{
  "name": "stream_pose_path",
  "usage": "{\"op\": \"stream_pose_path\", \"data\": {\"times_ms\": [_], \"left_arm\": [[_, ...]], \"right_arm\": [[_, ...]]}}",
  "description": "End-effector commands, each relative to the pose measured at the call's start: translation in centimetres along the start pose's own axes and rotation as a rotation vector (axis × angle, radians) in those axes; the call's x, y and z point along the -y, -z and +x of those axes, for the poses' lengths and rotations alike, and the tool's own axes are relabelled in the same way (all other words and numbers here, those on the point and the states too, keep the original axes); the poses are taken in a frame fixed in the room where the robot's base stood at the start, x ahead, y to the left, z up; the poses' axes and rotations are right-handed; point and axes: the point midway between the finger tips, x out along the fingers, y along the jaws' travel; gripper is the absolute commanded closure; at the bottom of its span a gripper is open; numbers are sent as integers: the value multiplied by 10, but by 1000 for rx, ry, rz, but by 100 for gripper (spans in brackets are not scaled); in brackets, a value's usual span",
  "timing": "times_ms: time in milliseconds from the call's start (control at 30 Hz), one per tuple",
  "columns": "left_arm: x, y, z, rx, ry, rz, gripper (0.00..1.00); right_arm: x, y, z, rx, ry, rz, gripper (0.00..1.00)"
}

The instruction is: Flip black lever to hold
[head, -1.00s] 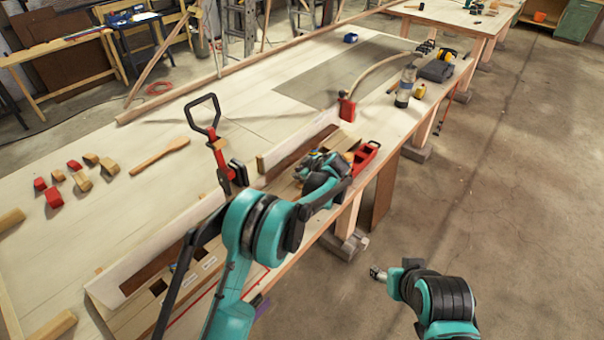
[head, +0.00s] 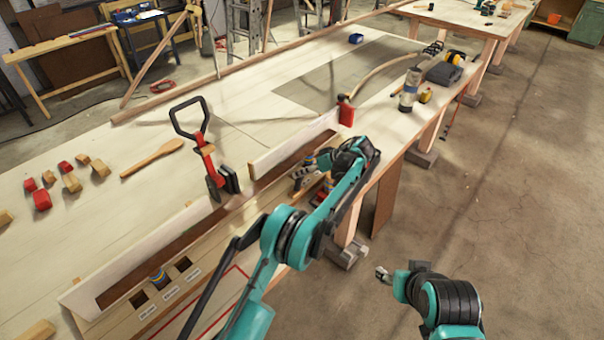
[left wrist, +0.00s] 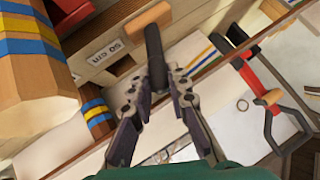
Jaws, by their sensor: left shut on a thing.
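The black lever (left wrist: 155,55) shows in the left wrist view as a dark rounded bar beside the wooden box marked 50 cm. My left gripper (left wrist: 158,90) is shut on it, one finger to each side. In the head view my left gripper (head: 314,172) is over the near edge of the bench, and the lever cannot be made out there. My right gripper (head: 382,273) is low at the right, over the floor and away from the bench; its fingers are too small to read.
Pale upright boards run along the slot. A striped wooden piece (left wrist: 30,75) is close left of the gripper. A red block (head: 345,112) holds a bent lath.

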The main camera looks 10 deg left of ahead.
Motion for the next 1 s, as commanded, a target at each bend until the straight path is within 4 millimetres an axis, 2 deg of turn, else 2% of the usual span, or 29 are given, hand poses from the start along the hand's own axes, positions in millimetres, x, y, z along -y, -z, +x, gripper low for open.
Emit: {"op": "stream_pose_path", "data": {"times_ms": [567,600,667,1000], "left_arm": [[0,-2,1,1,24,25,100],[0,-2,1,1,24,25,78],[0,-1,1,1,23,25,62],[0,-1,-1,0,23,25,62]], "right_arm": [[0,-1,1,0,0,0,43],[0,-1,1,0,0,0,43],[0,-1,1,0,0,0,43],[0,-1,1,0,0,0,43]]}}
